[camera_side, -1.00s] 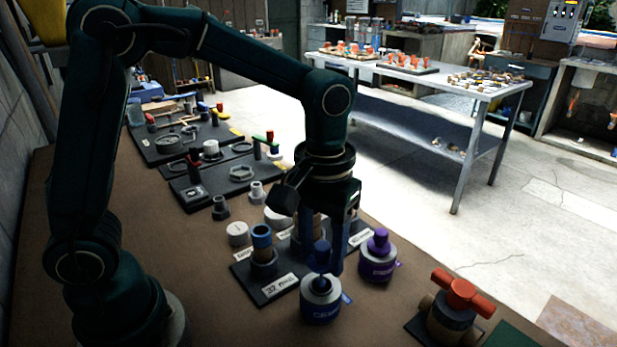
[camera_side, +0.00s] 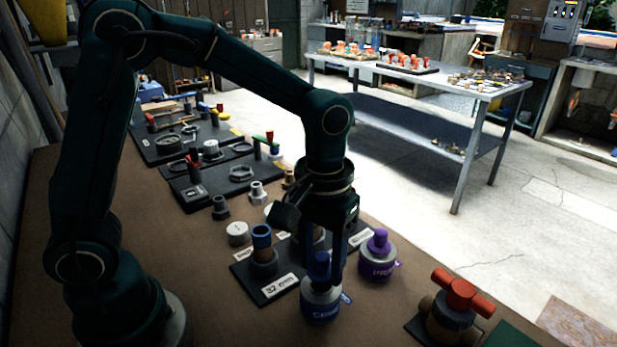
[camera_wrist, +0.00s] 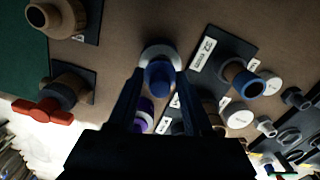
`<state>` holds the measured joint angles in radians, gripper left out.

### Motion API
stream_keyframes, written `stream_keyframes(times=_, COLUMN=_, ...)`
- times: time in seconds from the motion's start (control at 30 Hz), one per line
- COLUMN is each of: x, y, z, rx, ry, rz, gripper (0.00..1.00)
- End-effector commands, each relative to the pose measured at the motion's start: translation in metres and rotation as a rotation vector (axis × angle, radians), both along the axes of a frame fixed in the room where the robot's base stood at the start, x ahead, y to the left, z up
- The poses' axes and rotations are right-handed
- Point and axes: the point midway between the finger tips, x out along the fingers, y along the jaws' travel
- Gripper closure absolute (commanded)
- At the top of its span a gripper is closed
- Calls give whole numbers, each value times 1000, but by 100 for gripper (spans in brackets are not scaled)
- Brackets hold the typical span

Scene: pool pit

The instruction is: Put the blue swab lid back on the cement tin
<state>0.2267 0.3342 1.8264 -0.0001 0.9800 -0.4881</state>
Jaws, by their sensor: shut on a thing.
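The cement tin (camera_side: 320,303) is a short grey tin with a blue label, standing on the brown bench at the front. The blue swab lid (camera_side: 319,268) is between the fingers of my gripper (camera_side: 328,275), directly over the tin's top. In the wrist view the blue lid (camera_wrist: 160,74) covers the middle of the tin, whose pale rim (camera_wrist: 160,52) shows around it. My gripper (camera_wrist: 158,85) is shut on the lid's blue knob. The lid looks upright and at the tin's mouth; I cannot tell whether it is fully seated.
A purple-lidded tin (camera_side: 377,258) stands close on the right. A dark board (camera_side: 262,290) with a blue-ended pipe fitting (camera_side: 262,240) is on the left. A red-handled valve (camera_side: 458,298) stands at the front right.

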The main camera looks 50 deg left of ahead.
Motion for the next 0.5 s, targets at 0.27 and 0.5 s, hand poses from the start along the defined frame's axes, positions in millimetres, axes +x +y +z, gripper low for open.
stream_keyframes(times=0.27, x=0, y=0, z=-1, rx=0, ry=0, rz=0, gripper=85)
stream_keyframes(times=0.5, x=0, y=0, z=-8, rx=0, ry=2, rz=0, gripper=85)
